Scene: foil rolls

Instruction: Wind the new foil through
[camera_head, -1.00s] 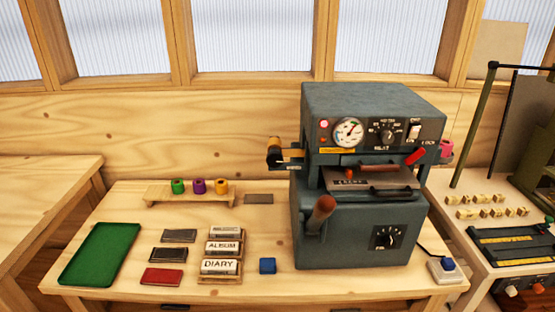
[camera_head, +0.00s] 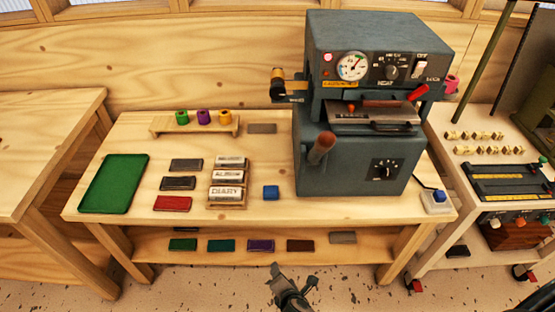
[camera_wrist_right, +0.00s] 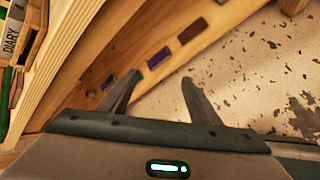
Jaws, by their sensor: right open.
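The grey foil press (camera_head: 345,160) stands at the right of the workbench. A gold foil roll (camera_head: 278,80) sits on the arm at its left side, and a pink roll (camera_head: 452,83) shows at its right side. Green (camera_head: 182,117), purple (camera_head: 204,117) and orange (camera_head: 226,117) rolls stand on a small wooden rack. Whether foil runs through the press is too small to tell. My right gripper (camera_head: 293,275) is open and empty, low in front of the bench. Its spread fingers show in the right wrist view (camera_wrist_right: 162,79). My left gripper is out of view.
A lower shelf (camera_head: 215,255) carries several flat pieces. A side table (camera_head: 485,180) stands right.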

